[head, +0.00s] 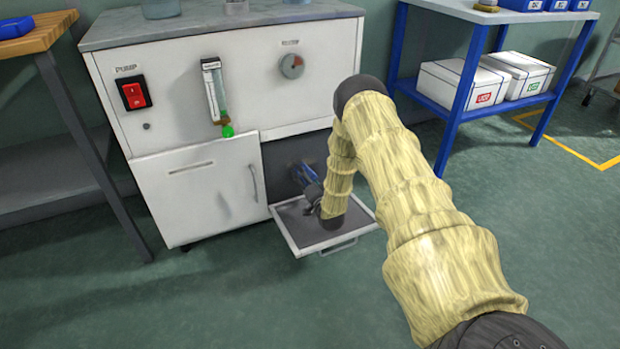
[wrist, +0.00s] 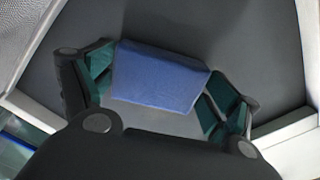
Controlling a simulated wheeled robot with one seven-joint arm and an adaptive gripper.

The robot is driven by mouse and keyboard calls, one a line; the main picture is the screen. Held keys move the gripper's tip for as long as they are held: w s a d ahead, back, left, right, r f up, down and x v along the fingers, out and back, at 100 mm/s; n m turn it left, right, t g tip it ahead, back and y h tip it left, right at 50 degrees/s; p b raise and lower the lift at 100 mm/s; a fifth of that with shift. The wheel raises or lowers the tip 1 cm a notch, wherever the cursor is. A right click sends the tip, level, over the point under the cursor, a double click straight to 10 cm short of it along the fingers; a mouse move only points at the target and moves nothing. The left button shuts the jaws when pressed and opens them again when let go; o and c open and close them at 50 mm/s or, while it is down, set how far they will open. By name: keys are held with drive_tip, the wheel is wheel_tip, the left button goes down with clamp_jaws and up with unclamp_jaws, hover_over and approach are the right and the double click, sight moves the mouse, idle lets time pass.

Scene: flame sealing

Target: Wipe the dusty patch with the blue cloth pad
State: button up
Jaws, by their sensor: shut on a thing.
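The blue cloth pad (wrist: 160,76) lies between the two fingers of my gripper (wrist: 160,85) in the wrist view. The gripper is shut on it. Behind the pad is a dark grey surface (wrist: 240,30) with pale edges. In the head view my gripper (head: 313,193) is low over the pulled-out tray (head: 292,226) at the front of the white cabinet, partly hidden by my wrist. I cannot make out a dusty patch in either view, nor tell whether the pad touches the surface.
The white cabinet (head: 210,195) has a closed door left of the dark opening (head: 285,160). A flowmeter (head: 214,90) and a red pump switch (head: 133,94) are above. A blue-framed table (head: 462,95) stands at right with white boxes (head: 460,85) below. The floor in front is clear.

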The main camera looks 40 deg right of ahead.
sight(308, 164)
drive_tip(key=shift+w+a+r, duration=0.1)
drive_tip(key=shift+w+a, duration=0.1)
drive_tip(key=shift+a, duration=0.55)
drive_tip(key=shift+w+a+f, duration=0.1)
drive_tip(key=shift+w+a, duration=0.1)
drive_tip(key=shift+a, duration=0.55)
drive_tip(key=shift+w+a+r, duration=0.1)
drive_tip(key=shift+w+a, duration=0.1)
drive_tip(key=shift+a, duration=0.55)
drive_tip(key=shift+w+a+p, duration=0.2)
drive_tip(key=shift+a+p, duration=0.25)
drive_tip(key=shift+a, duration=0.85)
drive_tip(key=shift+w+r+p, duration=0.15)
drive_tip(key=shift+r+p, duration=1)
drive_tip(key=shift+r, duration=0.4)
drive_tip(key=shift+d, duration=0.1)
drive_tip(key=shift+d, duration=0.1)
drive_tip(key=s+d, duration=0.2)
drive_tip(key=d, duration=0.4)
drive_tip(key=shift+s+d, duration=0.15)
drive_tip(key=shift+d, duration=0.8)
drive_tip(key=shift+s+d, duration=0.1)
drive_tip(key=shift+d, duration=0.8)
